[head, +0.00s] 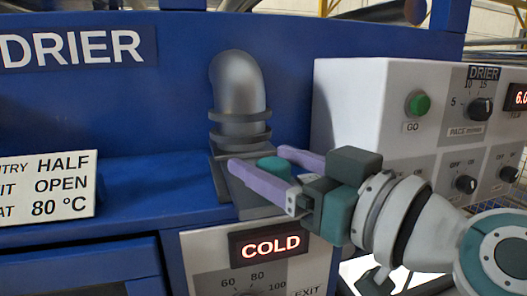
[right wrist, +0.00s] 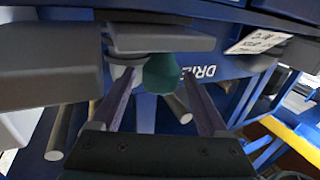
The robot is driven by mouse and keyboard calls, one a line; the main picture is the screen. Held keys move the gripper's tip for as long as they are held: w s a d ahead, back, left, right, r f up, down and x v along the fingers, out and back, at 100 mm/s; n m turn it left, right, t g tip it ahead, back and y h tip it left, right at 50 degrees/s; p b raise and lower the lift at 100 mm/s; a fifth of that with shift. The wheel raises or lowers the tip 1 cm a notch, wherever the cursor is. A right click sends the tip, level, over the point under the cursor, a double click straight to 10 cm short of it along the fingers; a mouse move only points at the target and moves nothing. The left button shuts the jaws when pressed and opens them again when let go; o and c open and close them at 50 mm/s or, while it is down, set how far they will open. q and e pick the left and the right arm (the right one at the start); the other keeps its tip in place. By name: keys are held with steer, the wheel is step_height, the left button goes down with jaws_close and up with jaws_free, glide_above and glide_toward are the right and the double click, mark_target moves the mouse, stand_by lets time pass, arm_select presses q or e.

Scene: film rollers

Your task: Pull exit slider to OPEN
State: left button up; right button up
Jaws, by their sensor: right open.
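A teal knob (head: 275,167) shows between the two purple fingers of my right gripper (head: 257,160), above the blue drier's ledge near the foot of a bent grey pipe (head: 240,88). A grey plate (head: 240,193) lies beneath the fingers. It looks like the exit slider, with the knob as its handle. In the right wrist view the teal knob (right wrist: 161,75) sits between the spread fingers, with gaps on both sides. The gripper is open, and I cannot tell whether it touches the knob. No slider marks can be read. My left gripper is not in view.
A white control box (head: 352,105) with a green GO button and dials stands right of the pipe. A COLD display (head: 270,246) and a dial marked EXIT are below. A card (head: 48,188) at left reads HALF, OPEN, 80 °C.

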steer(key=shift+x, duration=1.6)
jaws_close()
